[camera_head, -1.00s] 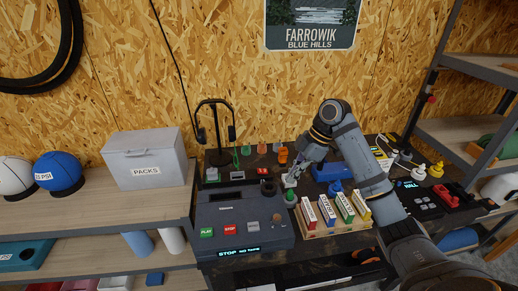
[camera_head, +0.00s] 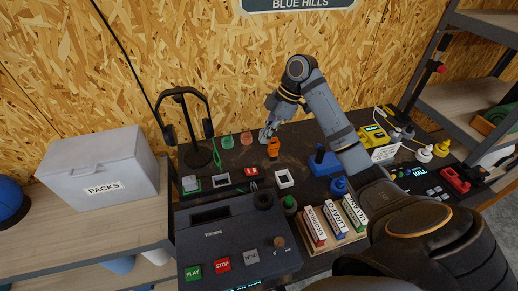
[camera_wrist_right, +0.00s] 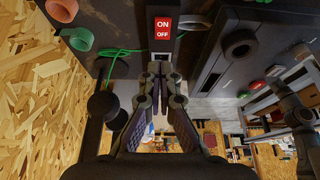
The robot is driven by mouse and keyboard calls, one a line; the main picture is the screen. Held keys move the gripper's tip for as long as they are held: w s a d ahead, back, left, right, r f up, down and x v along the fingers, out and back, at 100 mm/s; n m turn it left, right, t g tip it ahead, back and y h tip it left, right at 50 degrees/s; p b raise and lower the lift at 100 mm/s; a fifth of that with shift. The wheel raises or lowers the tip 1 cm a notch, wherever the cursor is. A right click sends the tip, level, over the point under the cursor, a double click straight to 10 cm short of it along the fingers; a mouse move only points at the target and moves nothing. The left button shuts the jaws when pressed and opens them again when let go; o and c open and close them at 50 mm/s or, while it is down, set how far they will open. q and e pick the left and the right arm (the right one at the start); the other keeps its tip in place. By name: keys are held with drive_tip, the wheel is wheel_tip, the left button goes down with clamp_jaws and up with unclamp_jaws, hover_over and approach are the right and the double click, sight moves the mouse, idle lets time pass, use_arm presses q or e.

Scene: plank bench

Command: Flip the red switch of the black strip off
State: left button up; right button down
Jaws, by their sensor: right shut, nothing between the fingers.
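The black strip (camera_head: 235,180) lies on the dark bench behind the grey control box. Its red switch (camera_head: 251,172) is near its right end. In the right wrist view the red switch (camera_wrist_right: 162,28) shows the words ON and OFF; I cannot tell which side is pressed. My right gripper (camera_head: 267,134) is shut and empty, behind and slightly right of the switch. In the wrist view its fingertips (camera_wrist_right: 164,70) appear just below the switch, with a pale socket between; they look apart from the switch. My left gripper is not in view.
The control box (camera_head: 235,238) stands in front of the strip. A headphone stand (camera_head: 196,152) is at its left. An orange object (camera_head: 273,149) is close to my gripper, and a white square item (camera_head: 284,178) is right of the switch. A book rack (camera_head: 335,228) stands front right.

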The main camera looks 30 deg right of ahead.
sight(248, 171)
drive_tip(key=p+x, duration=0.2)
drive_tip(key=x, duration=0.9)
drive_tip(key=shift+a+f+p, duration=0.1)
drive_tip(key=shift+a+p, duration=0.05)
drive_tip(key=shift+p, duration=0.15)
drive_tip(key=shift+a+f, duration=0.1)
drive_tip(key=shift+f, duration=0.6)
drive_tip(key=shift+a+f, duration=0.25)
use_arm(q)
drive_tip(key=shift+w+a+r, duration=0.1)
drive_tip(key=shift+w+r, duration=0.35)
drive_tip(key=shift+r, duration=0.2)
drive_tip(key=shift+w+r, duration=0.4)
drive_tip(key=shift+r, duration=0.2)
use_arm(e)
drive_tip(key=shift+a, duration=0.1)
